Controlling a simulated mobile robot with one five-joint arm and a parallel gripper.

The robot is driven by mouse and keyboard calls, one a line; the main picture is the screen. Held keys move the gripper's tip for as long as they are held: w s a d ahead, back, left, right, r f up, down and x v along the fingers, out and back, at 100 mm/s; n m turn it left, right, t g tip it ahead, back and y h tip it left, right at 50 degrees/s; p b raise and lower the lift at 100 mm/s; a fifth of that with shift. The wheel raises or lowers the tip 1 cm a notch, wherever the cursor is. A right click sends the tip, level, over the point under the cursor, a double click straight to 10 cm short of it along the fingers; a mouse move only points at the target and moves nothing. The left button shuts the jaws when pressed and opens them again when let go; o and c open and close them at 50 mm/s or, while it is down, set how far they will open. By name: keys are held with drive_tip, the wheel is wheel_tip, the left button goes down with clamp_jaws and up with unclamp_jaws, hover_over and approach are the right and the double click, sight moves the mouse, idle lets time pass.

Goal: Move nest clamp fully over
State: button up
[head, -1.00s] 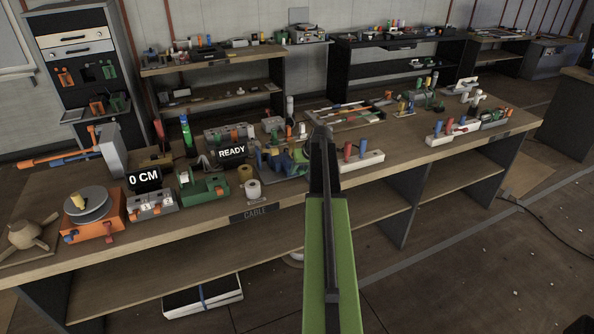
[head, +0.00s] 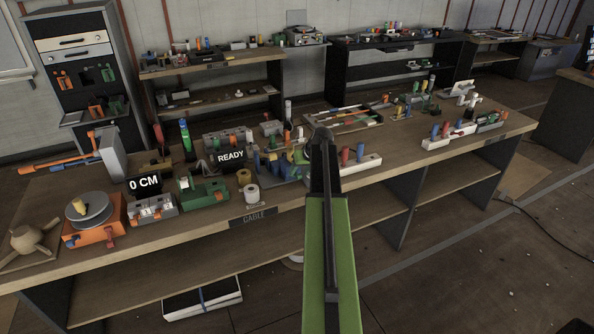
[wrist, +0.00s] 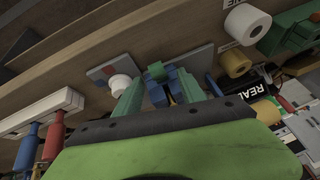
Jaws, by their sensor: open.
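My gripper (head: 323,135) reaches out over the bench at a fixture of blue and green parts (head: 270,163), and hides part of it. In the wrist view my gripper (wrist: 163,88) is open. A blue part with a green top (wrist: 157,75) shows between its fingers, close to them; whether they touch cannot be told. This part looks like the nest clamp, but I cannot be sure. Grey plates lie on either side of it, and a white round knob (wrist: 120,85) is at its left.
A white roll (head: 252,190) and a yellow roll (head: 244,176) stand left of the fixture. A READY display (head: 231,157) and a 0 CM display (head: 144,183) are farther left. A white block with red and blue pegs (head: 358,163) lies just right of my gripper.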

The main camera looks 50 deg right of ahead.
drive_tip(key=p+v, duration=1.1)
drive_tip(key=v, duration=0.3)
drive_tip(key=shift+r, duration=0.25)
